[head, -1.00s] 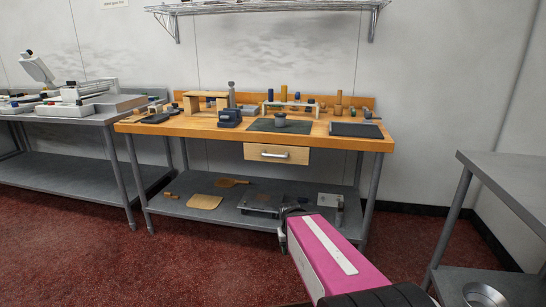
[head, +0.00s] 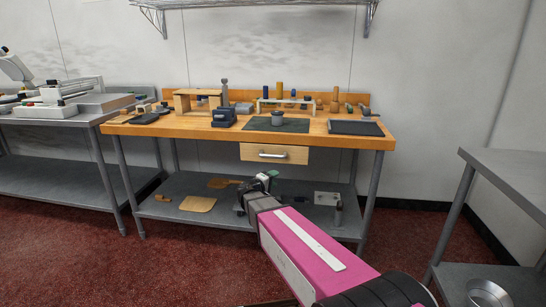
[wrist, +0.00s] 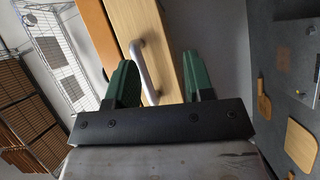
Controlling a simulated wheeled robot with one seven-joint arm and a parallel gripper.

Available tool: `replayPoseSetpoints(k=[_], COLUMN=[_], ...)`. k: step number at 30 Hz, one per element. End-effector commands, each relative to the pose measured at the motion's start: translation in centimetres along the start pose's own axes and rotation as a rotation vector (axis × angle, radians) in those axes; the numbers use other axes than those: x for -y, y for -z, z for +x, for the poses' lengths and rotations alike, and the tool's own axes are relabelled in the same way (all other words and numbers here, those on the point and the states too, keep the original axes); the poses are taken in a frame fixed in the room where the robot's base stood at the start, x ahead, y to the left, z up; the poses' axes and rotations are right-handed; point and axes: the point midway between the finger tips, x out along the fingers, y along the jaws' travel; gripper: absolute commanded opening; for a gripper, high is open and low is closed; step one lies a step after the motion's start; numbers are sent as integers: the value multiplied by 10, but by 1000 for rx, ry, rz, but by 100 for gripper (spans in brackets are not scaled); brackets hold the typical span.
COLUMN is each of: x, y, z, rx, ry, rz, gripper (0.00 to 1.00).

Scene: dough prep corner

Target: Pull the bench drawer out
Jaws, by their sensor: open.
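The bench drawer (head: 297,154) is a pale wood front under the right-hand part of the wooden bench top (head: 190,131). It looks closed. Its grey bar handle (head: 273,155) runs across the front. My gripper (head: 264,177) is just below and in front of the drawer in the head view. In the wrist view, the two green fingers of my gripper (wrist: 158,62) are open and point at the drawer front (wrist: 190,32). The handle (wrist: 146,68) shows between them, nearer the left finger. No contact with it is visible.
The bench's lower shelf (head: 170,212) holds boards (head: 198,204) and metal items below the drawer. A grey table (head: 515,175) stands close on the right. Tools and a dark mat (head: 290,125) lie on the bench top. Red floor is free in front.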

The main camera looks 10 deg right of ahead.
Motion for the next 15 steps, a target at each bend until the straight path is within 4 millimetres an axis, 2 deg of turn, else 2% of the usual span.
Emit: replayPoseSetpoints(k=[1,3,6,11,15], x=[-6,-14,-23,-28,-31], y=[19,37,54,63,66], z=[-1,-6,-11,-12,2], rx=[-40,-89,-136,-163,-163], ry=[-49,-109,-168,-203,-204], rz=[-14,-31,-48,-58,-59], gripper=[48,48,48,48,48])
